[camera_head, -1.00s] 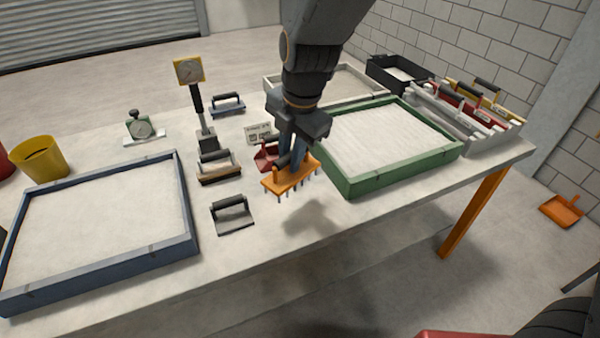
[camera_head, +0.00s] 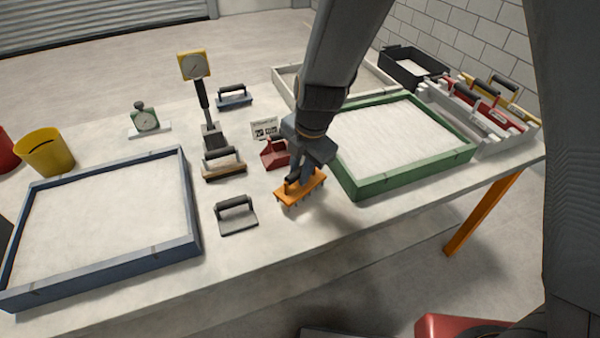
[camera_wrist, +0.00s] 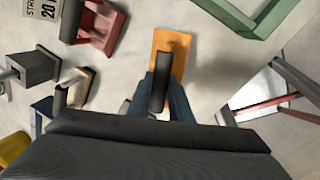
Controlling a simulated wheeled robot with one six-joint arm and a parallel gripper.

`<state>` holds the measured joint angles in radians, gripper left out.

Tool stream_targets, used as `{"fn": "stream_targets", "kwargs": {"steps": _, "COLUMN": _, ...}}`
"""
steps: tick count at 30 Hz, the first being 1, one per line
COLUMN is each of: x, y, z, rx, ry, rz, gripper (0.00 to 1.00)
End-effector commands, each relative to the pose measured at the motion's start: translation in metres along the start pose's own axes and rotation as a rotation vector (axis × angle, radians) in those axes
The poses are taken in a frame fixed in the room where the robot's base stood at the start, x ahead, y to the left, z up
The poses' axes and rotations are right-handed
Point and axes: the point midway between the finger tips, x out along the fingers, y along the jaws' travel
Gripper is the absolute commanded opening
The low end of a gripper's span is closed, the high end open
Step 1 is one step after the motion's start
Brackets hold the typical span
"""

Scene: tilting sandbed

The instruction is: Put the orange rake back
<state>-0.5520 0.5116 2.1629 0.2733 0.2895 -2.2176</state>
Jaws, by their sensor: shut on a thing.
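The orange rake (camera_head: 309,186) has a flat orange head with tines below and a dark handle on top. My gripper (camera_head: 298,176) is shut on its handle, just left of the green-framed sand tray. The rake is low over the table, close to its surface; I cannot tell whether the tines touch. In the wrist view the orange rake (camera_wrist: 181,45) lies between the fingers of my gripper (camera_wrist: 162,92), its dark handle between them.
A red tool (camera_head: 275,153) stands just behind the rake, and a grey float (camera_head: 236,214) lies to its left. The green tray (camera_head: 385,185) is close on the right. The blue tray (camera_head: 100,272) is at left. A rack (camera_head: 500,142) at right holds red and yellow tools.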

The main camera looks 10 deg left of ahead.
Motion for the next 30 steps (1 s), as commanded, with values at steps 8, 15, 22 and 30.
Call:
{"fn": "stream_targets", "kwargs": {"steps": 8, "x": 0.011, "y": -0.002, "z": 0.001, "rx": 0.001, "ry": -0.002, "rz": 0.002, "gripper": 0.0}}
{"fn": "stream_targets", "kwargs": {"steps": 15, "x": 0.013, "y": -0.002, "z": 0.001, "rx": 0.001, "ry": -0.002, "rz": 0.002, "gripper": 0.0}}
{"fn": "stream_targets", "kwargs": {"steps": 22, "x": 0.014, "y": -0.003, "z": 0.001, "rx": 0.001, "ry": -0.001, "rz": 0.001, "gripper": 0.37}}
{"fn": "stream_targets", "kwargs": {"steps": 30, "x": 0.013, "y": -0.003, "z": 0.001, "rx": 0.001, "ry": -0.001, "rz": 0.001, "gripper": 0.37}}
